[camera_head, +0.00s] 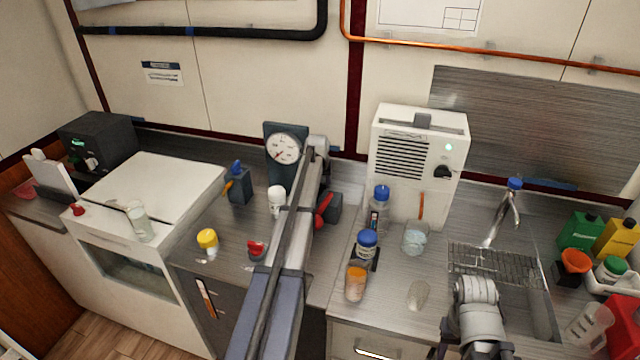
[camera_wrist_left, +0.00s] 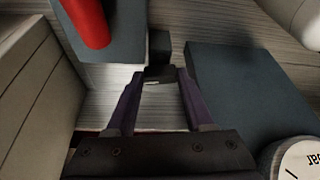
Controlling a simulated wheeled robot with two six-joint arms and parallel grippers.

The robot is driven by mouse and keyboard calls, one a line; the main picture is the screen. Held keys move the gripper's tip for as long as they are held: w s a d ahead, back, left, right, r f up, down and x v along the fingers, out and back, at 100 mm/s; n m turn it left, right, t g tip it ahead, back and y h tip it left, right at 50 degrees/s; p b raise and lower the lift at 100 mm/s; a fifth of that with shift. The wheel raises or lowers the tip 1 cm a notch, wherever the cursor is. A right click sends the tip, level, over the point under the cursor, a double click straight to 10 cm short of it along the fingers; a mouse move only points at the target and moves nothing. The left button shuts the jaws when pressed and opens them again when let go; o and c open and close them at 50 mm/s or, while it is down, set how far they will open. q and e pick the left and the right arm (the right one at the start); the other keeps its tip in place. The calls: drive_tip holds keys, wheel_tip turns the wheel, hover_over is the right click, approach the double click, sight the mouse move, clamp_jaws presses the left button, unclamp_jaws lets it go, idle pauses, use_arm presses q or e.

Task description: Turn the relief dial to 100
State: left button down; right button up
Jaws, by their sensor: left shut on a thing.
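The pressure gauge (camera_head: 284,148) has a white face on a dark upright panel at the back of the counter. Part of its face, marked "bar", shows at the lower right of the left wrist view (camera_wrist_left: 297,160). My left gripper (camera_wrist_left: 158,82) has its two purple fingers closed on a small dark block-like part (camera_wrist_left: 159,48) beside the blue-grey panel; this may be the relief dial. In the head view my left arm hides the fingertips and this part. No scale or number on the dial is readable. My right arm shows at the lower right; its gripper is not visible.
A red lever (camera_head: 323,208) sits right of my left arm and shows red in the wrist view (camera_wrist_left: 88,22). A white valve (camera_head: 277,198), yellow knob (camera_head: 208,240) and red knob (camera_head: 257,249) stand left. Bottles (camera_head: 367,243) and a white cabinet (camera_head: 418,165) stand right.

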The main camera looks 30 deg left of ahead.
use_arm(q)
drive_tip(key=n, duration=0.2)
drive_tip(key=n+g+y, duration=0.1)
drive_tip(key=n, duration=0.1)
drive_tip(key=shift+w+d+n, duration=0.2)
drive_tip(key=shift+n, duration=0.1)
drive_tip(key=n, duration=0.2)
drive_tip(key=n+g+y, duration=0.1)
drive_tip(key=shift+w+n, duration=0.2)
drive_tip(key=shift+n, duration=0.2)
drive_tip(key=n+g, duration=0.1)
drive_tip(key=n, duration=0.1)
drive_tip(key=n+g, duration=0.1)
drive_tip(key=n, duration=0.1)
drive_tip(key=shift+w+d+y, duration=0.1)
drive_tip(key=shift+w+y, duration=0.1)
drive_tip(key=shift+y, duration=0.1)
drive_tip(key=shift+n+g, duration=0.6)
drive_tip(key=shift+n, duration=1.3)
drive_tip(key=c, duration=0.6)
unclamp_jaws()
drive_tip(key=shift+o, duration=0.2)
drive_tip(key=shift+r, duration=0.1)
